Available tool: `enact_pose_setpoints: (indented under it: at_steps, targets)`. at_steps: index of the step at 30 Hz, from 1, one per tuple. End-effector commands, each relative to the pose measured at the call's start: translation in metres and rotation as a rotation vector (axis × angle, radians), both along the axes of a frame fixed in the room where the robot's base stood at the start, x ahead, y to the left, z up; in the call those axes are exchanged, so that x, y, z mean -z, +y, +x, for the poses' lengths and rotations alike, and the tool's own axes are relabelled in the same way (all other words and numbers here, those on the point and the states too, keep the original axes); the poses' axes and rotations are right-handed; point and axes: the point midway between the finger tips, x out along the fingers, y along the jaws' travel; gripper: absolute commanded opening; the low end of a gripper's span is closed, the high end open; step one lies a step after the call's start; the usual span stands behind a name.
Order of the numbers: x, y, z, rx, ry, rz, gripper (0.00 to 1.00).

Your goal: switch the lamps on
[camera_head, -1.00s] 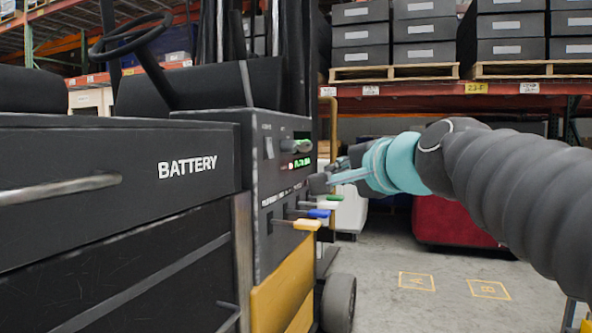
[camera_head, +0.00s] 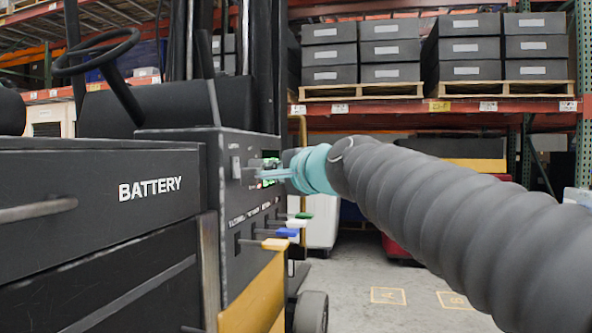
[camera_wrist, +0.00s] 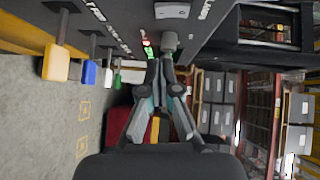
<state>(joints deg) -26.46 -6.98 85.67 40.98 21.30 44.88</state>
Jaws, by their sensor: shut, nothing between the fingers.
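The forklift's dark control panel (camera_head: 230,200) carries a light rocker switch (camera_head: 235,167) at its upper left; the switch also shows at the top of the wrist view (camera_wrist: 172,10). Right of it on the panel is a grey knob (camera_wrist: 169,42) beside a green-lit display (camera_wrist: 148,48). My gripper (camera_head: 262,175) is in front of the panel, near the knob and display, partly hiding them in the head view. In the wrist view its fingers (camera_wrist: 160,58) are together and empty, with tips close to the knob. I cannot tell whether they touch it.
Below the switch row, levers with yellow (camera_head: 275,244), blue (camera_head: 287,232), white and green tips stick out from the panel. A steering wheel (camera_head: 98,50) and mast stand behind. Racks with grey totes (camera_head: 392,50) are at the back. The floor at right is open.

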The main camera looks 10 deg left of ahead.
Motion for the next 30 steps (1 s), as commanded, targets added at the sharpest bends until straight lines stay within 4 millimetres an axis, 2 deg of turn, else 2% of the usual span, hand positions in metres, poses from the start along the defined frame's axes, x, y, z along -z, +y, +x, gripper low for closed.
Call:
enact_pose_setpoints:
  at_steps: [6, 14, 20, 30]
  targets:
    - [0.003, 0.028, 0.031, -0.002, 0.002, -0.001, 0.00]
    - [0.006, 0.059, 0.033, -0.002, 0.001, -0.002, 0.00]
    - [0.008, 0.065, 0.034, 0.001, -0.001, -0.001, 0.00]
    - [0.010, 0.064, 0.035, 0.004, -0.001, 0.003, 0.00]
